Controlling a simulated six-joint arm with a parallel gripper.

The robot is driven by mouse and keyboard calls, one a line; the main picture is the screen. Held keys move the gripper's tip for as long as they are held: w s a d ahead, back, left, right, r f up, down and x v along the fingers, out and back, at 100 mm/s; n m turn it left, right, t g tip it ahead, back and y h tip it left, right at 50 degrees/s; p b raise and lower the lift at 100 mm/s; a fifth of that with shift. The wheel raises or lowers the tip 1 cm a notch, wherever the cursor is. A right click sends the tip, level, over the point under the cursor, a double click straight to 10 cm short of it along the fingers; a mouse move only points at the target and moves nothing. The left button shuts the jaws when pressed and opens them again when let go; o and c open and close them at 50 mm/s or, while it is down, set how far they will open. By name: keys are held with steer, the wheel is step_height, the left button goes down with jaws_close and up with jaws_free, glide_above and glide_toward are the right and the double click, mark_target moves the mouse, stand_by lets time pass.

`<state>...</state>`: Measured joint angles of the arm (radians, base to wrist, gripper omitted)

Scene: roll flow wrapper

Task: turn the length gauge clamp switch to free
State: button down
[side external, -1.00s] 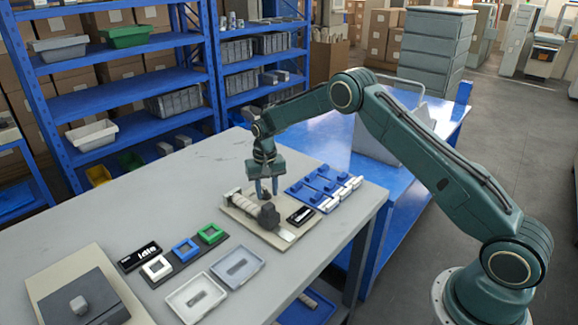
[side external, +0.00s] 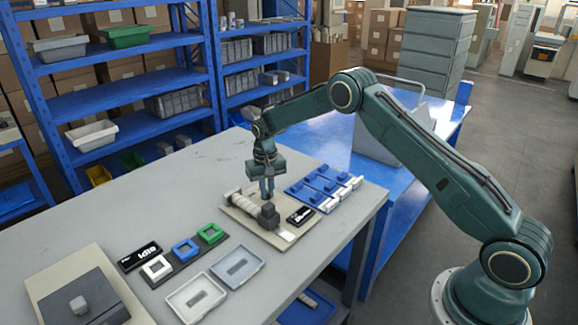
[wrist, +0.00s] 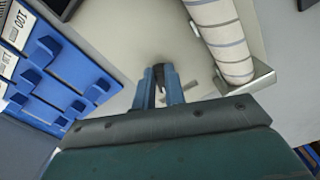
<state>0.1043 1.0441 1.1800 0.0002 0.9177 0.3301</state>
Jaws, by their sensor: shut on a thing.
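My gripper (side external: 267,195) points down over the beige plate (side external: 242,225) of the flow wrapper. In the wrist view its blue fingers (wrist: 160,85) are close together on a small dark knob, which I take for the clamp switch (wrist: 158,72). The fingers hide most of the knob, so its setting cannot be read. The pale striped roll (side external: 244,204) lies beside the gripper; it also shows in the wrist view (wrist: 222,40), to the right of the fingers. A dark block (side external: 268,216) stands at the roll's near end.
A blue board (side external: 318,190) with blue and white pieces lies to the right. A black display (side external: 300,215) sits beside the dark block. White, blue and green frames (side external: 185,250), two trays (side external: 237,266) and an "Idle" sign (side external: 139,256) lie nearer the camera. The table's far left is clear.

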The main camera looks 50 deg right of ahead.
steer(key=n, duration=0.5)
steer(key=shift+d+n, duration=0.3)
steer(key=n, duration=0.5)
steer(key=shift+d+r, duration=0.1)
steer(key=shift+d, duration=0.15)
steer(key=shift+n, duration=0.3)
steer(key=c, duration=1.5)
jaws_free()
steer(key=shift+o, duration=0.2)
step_height(320, 180, up, 14)
